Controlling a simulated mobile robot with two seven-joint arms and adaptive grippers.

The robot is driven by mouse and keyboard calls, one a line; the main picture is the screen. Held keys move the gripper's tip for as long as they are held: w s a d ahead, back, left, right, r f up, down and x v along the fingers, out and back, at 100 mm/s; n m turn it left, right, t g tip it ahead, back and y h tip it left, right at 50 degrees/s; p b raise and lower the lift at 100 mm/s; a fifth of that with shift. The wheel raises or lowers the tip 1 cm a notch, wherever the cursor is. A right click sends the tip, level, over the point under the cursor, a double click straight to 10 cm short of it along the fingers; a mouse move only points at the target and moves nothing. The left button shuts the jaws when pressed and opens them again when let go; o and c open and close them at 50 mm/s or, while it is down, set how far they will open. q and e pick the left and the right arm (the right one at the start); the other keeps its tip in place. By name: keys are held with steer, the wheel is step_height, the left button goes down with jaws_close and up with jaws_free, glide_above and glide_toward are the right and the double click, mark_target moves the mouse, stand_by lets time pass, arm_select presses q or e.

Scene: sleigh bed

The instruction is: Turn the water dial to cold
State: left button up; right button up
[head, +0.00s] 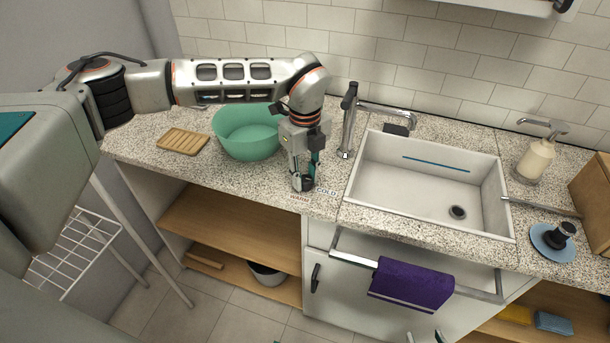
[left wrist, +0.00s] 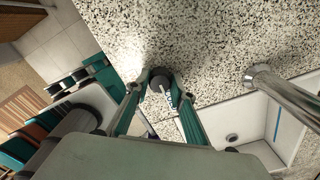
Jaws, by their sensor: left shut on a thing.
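The water dial (left wrist: 160,84) is a small dark round knob on the speckled counter, left of the tap. My left gripper (head: 304,186) points down over it, with its fingers shut on the knob from both sides. In the head view the fingers mostly hide the dial. The printed labels WARM (head: 299,197) and COLD (head: 326,191) are on the counter in front of it, COLD to the right. The knob's pointing direction is unclear. My right gripper (head: 423,337) barely shows at the bottom edge; its fingertips look apart, also in the left wrist view (left wrist: 66,82).
The tap (head: 348,125) stands close right of my left gripper, beside the white sink (head: 425,205). A green bowl (head: 247,140) is close on the left. A soap bottle (head: 535,160) stands far right. A purple towel (head: 411,284) hangs on the front rail.

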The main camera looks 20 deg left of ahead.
mark_target(305, 178)
arm_select(q)
steer(key=o, duration=1.1)
step_height(305, 178, up, 12)
